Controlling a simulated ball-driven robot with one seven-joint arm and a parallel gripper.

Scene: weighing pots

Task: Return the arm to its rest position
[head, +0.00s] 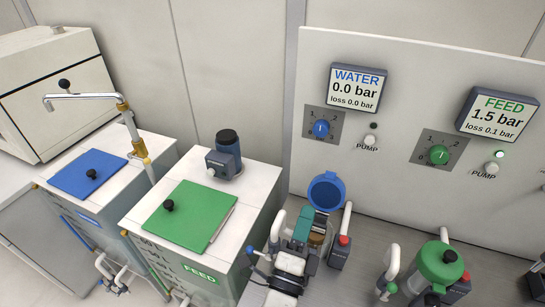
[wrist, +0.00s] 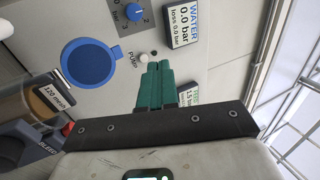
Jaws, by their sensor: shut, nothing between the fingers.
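My gripper (head: 304,218) has teal fingers and shows at the bottom middle of the head view, in front of the open filter pot (head: 318,237). In the wrist view the fingers of my gripper (wrist: 157,67) lie side by side, shut, with nothing between them. They point toward the panel. The pot's blue lid (head: 327,191) stands open behind the fingers, and the lid also shows in the wrist view (wrist: 88,63). Part of the pot is hidden behind my gripper.
The white panel (head: 400,110) bears a WATER display (head: 355,87) at 0.0 bar and a FEED display (head: 500,112) at 1.5 bar. A green-lidded pot (head: 440,266) stands to the right, with pipes near it. Blue-lidded and green-lidded tanks (head: 190,222) stand left.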

